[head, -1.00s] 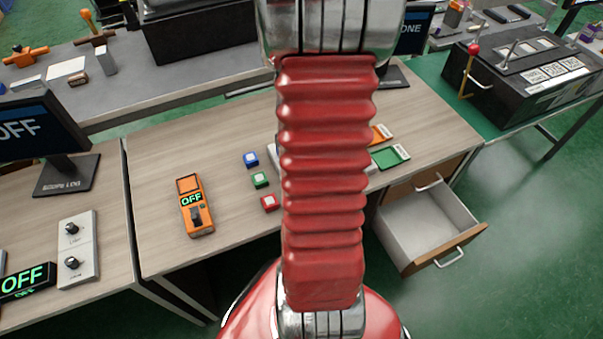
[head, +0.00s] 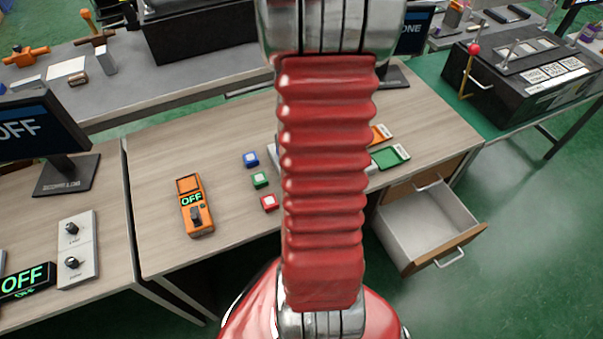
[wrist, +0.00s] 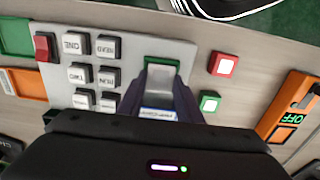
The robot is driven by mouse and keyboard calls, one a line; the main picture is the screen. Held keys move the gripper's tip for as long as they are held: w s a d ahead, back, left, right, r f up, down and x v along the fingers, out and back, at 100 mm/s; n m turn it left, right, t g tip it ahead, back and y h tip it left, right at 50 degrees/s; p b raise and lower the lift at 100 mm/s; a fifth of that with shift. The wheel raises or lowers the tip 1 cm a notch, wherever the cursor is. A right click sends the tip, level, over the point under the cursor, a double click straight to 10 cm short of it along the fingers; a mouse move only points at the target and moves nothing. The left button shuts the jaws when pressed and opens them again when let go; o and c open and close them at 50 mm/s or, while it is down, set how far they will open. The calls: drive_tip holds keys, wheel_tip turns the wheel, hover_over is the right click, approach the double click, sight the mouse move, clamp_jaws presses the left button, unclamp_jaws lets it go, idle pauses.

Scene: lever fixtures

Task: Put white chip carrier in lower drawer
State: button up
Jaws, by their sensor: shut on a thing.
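The lower drawer (head: 425,222) is pulled out at the right end of the wooden desk in the head view, and its visible inside looks empty. A closed drawer front (head: 405,189) with a handle is above it. In the wrist view my gripper (wrist: 166,88) is shut on a small pale piece, the white chip carrier (wrist: 158,113), with a blue-and-white label. Dark fingers flank it, above or in front of the button panel; the gap to the panel is unclear. In the head view my red arm hides the gripper and carrier.
A grey panel with several buttons (wrist: 78,73) lies on the desk. A green tray (head: 390,157) is near the drawers.

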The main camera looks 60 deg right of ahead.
drive_tip(key=shift+r, duration=0.15)
drive_tip(key=shift+c, duration=0.5)
wheel_tip(320, 180, up, 10)
drive_tip(key=shift+w, duration=0.1)
idle(0.6)
drive_tip(key=w+a+n, duration=0.2)
drive_tip(key=w+a, duration=0.4)
drive_tip(key=w, duration=0.3)
drive_tip(key=w+a+n, duration=0.1)
drive_tip(key=w+a, duration=0.4)
drive_tip(key=w, duration=0.5)
drive_tip(key=w+a+f+n, duration=0.1)
drive_tip(key=w+a, duration=0.4)
drive_tip(key=a, duration=0.5)
drive_tip(key=w+a+f+n, duration=0.1)
drive_tip(key=w+a+n, duration=0.1)
drive_tip(key=w+a, duration=0.4)
drive_tip(key=a, duration=0.4)
drive_tip(key=shift+s, duration=0.15)
